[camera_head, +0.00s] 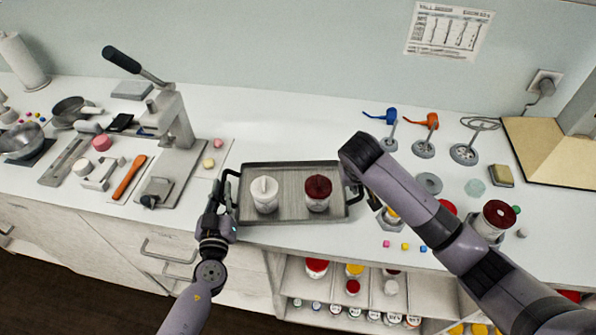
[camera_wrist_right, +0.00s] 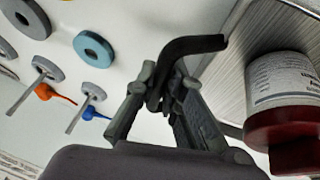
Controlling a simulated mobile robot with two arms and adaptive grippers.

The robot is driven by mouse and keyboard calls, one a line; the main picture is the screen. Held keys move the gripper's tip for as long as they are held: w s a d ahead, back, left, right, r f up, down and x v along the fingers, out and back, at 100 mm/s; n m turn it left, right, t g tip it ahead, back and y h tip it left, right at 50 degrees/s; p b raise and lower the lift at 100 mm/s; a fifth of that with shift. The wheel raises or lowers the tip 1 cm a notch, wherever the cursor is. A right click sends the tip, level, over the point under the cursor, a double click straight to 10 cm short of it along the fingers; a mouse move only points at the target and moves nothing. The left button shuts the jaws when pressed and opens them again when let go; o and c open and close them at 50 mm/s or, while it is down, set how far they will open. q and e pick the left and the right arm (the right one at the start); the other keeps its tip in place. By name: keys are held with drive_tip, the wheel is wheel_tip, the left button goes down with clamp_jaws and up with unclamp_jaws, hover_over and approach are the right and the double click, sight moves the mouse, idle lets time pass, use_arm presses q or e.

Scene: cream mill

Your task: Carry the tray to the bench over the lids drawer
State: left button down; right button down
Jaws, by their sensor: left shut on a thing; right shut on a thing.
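The grey rectangular tray (camera_head: 291,179) is at the front of the white bench in the head view, its front edge near the bench edge. I cannot tell whether it touches the bench. It carries an upright white jar (camera_head: 265,196) and a jar with a dark red lid (camera_head: 318,188). The red-lidded jar also shows in the right wrist view (camera_wrist_right: 280,85). My left gripper (camera_head: 221,194) is shut on the tray's left handle. My right gripper (camera_wrist_right: 165,92) is shut on the dark right handle (camera_wrist_right: 196,44); in the head view my right arm mostly hides it.
To the right are stands with blue and orange levers (camera_head: 421,122), discs and a jar (camera_head: 495,218). Drawers (camera_head: 165,250) and an open shelf of jars (camera_head: 350,285) lie below. Bench behind the tray is clear.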

use_arm(q)
drive_tip(key=shift+a+f, duration=0.3)
drive_tip(key=shift+f, duration=0.05)
use_arm(e)
drive_tip(key=shift+d+f, duration=0.35)
use_arm(q)
drive_tip(key=c, duration=2.1)
unclamp_jaws()
use_arm(e)
drive_tip(key=c, duration=2.1)
unclamp_jaws()
drive_tip(key=shift+r, duration=0.15)
use_arm(q)
drive_tip(key=o, duration=0.4)
drive_tip(key=shift+d+r, duration=0.1)
use_arm(e)
drive_tip(key=o, duration=0.4)
drive_tip(key=shift+a, duration=0.2)
use_arm(q)
drive_tip(key=shift+s+d, duration=0.1)
use_arm(e)
drive_tip(key=shift+a, duration=0.1)
